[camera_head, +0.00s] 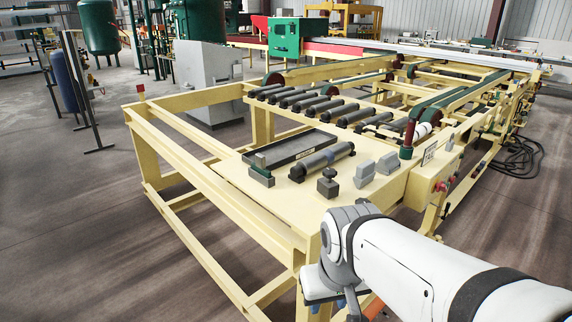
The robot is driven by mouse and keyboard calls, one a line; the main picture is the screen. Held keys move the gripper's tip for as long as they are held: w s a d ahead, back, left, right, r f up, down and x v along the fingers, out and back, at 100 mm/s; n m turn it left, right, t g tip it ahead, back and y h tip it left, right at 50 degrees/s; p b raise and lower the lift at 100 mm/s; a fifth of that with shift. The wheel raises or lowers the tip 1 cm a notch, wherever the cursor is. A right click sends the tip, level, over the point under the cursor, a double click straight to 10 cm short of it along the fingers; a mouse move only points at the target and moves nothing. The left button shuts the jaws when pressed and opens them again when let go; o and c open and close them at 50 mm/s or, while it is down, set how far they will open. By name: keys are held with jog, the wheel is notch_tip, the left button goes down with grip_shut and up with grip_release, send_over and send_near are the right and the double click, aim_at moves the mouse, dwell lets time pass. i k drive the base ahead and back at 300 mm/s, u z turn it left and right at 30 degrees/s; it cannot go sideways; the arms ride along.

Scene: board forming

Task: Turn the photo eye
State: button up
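Several small grey devices stand on the near end of the yellow table (235,172). One is a dark grey block with a knob-like top (327,183). Two lighter grey wedge-shaped housings (365,174) (388,163) stand to its right. A grey block with a green upright part (261,172) stands at the left, by the tray. I cannot tell for certain which of these is the photo eye. My white and grey arm reaches in from the lower right, and its bend is just in front of the table. My gripper is not visible.
A shallow dark tray (276,160) and a loose grey roller (322,161) lie behind the devices. A control box with a red button (432,186) hangs at the table's right side. The roller conveyor (325,108) runs off behind.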

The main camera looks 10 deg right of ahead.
aim_at(328, 188)
jog(key=z, duration=0.15)
jog(key=i, duration=0.9)
jog(key=u, duration=0.05)
